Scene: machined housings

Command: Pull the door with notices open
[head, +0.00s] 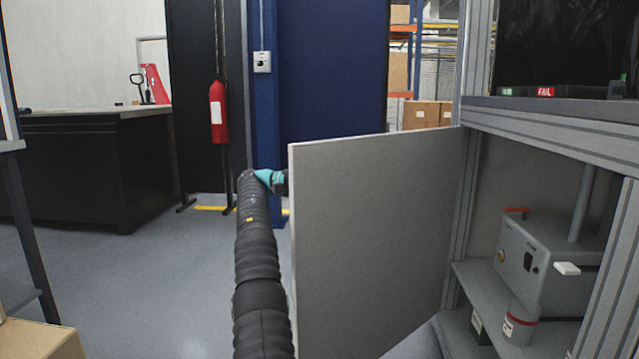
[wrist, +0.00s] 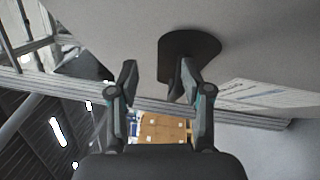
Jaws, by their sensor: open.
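The grey door (head: 375,240) stands swung out from the metal frame at its right, and the face toward the head camera is plain. In the wrist view its other face (wrist: 110,30) carries a dark rounded handle (wrist: 190,45) and pale printed notices (wrist: 265,100). My gripper (wrist: 157,78) is open, with its fingertips close to the handle. The right fingertip overlaps the handle in the picture; I cannot tell whether they touch. In the head view my gripper's teal part shows at the door's free edge, and its fingertips are hidden behind the door.
The cabinet opening at right holds a grey machine (head: 545,250) on a low shelf (head: 490,285). A dark workbench (head: 90,165) and a red fire extinguisher (head: 218,112) stand behind at left. A cardboard box (head: 40,340) is at front left. The floor (head: 150,270) left of my arm is clear.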

